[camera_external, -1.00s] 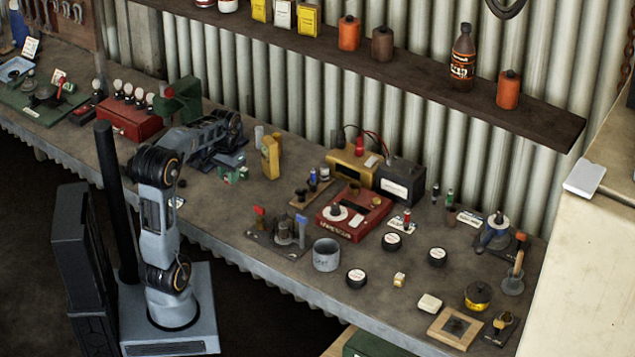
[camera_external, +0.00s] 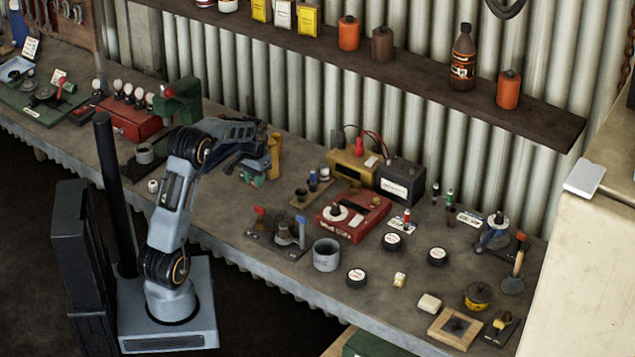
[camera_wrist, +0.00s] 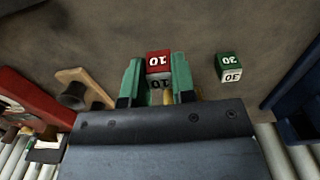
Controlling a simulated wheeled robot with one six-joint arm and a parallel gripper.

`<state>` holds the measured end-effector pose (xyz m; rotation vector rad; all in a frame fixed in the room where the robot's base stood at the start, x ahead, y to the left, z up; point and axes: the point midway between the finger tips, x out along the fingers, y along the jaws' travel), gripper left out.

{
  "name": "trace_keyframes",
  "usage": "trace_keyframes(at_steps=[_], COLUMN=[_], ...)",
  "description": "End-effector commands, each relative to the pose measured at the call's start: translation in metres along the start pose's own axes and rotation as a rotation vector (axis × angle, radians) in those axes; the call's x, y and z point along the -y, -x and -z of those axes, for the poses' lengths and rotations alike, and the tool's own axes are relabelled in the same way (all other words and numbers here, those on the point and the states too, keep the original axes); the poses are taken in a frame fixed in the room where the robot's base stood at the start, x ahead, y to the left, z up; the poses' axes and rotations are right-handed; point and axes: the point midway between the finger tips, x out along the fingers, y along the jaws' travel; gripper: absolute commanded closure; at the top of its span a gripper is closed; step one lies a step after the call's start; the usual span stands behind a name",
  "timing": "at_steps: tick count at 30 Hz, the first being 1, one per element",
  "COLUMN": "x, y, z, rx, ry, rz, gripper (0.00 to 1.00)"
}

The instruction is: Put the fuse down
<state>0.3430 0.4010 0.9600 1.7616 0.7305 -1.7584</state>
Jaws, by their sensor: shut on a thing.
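My gripper (camera_wrist: 155,80) is shut on a red fuse (camera_wrist: 159,60), a small block marked 10, held between its green fingertips in the wrist view. In the outside view my gripper (camera_external: 252,178) is low over the bench, left of the wooden strip with the knobs. The red fuse cannot be made out there. I cannot tell whether its underside touches the bench. A green block (camera_wrist: 229,67) marked 30 sits apart from it, to its right in the wrist view.
A yellow upright object (camera_external: 274,156) stands close behind my gripper. The wooden strip (camera_external: 312,187) and the red tester (camera_external: 354,214) are to the right. The bench (camera_external: 215,209) in front of my gripper is bare. Small white-topped discs and other parts lie further right.

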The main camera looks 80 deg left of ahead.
Motion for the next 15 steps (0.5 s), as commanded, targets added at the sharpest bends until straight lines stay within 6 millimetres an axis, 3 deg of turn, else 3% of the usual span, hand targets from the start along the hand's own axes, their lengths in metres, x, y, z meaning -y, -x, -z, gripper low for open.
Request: trace_keyframes(at_steps=[6,15], x=[0.0,0.0], y=[-0.026,-0.028], z=[-0.001,-0.001], rx=[0.003,0.001], ry=[0.0,0.0], rz=[0.0,0.0], gripper=[1.0,1.0])
